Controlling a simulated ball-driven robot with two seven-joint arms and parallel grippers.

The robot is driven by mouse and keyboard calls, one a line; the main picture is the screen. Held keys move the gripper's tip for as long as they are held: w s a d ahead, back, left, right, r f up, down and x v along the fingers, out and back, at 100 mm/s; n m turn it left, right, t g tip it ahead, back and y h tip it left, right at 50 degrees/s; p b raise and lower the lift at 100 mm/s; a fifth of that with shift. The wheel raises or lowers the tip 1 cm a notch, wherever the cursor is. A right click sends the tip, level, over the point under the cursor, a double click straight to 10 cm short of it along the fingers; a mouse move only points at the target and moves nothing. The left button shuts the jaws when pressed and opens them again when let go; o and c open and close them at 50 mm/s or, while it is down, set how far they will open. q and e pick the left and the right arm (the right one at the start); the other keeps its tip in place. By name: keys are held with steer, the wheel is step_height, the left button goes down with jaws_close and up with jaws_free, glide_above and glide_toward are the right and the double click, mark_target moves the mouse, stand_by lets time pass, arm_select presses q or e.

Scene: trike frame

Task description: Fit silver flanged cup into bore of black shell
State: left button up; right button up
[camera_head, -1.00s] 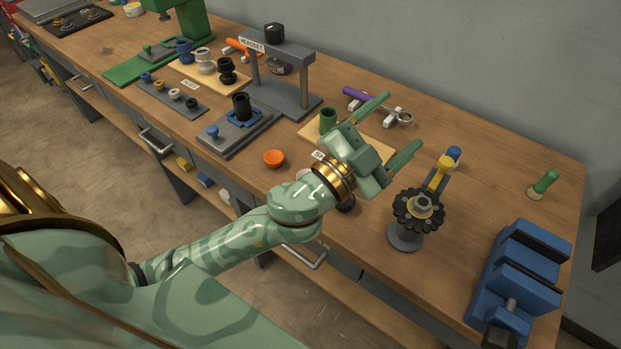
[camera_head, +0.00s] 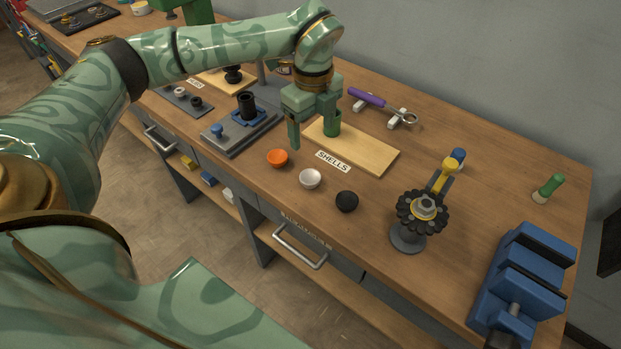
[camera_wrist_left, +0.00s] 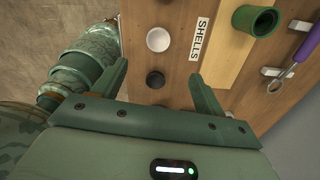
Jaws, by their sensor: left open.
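The black shell (camera_head: 247,106) stands upright in a blue clamp on a grey fixture (camera_head: 232,137), left of centre in the head view. My left gripper (camera_head: 314,138) points down, open and empty, right of the black shell and close to the green shell (camera_head: 333,127). The wrist view also shows its spread fingers (camera_wrist_left: 160,82) with nothing held between them. My right gripper is not in view.
A geared stand (camera_head: 408,236) and blue vise (camera_head: 525,275) stand right.

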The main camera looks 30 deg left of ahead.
arm_select(q)
steer(key=b, duration=0.2)
glide_above(310, 177)
steer(key=f, duration=0.9)
steer(key=shift+w+d+f, duration=0.15)
steer(key=shift+w+f, duration=0.1)
steer(key=shift+f, duration=0.05)
steer(key=f, duration=0.2)
steer(key=f+b, duration=0.1)
steer(key=f, duration=0.2)
steer(key=shift+s+a+f, duration=0.1)
steer(key=shift+s+a, duration=0.1)
steer(key=c, duration=1.1)
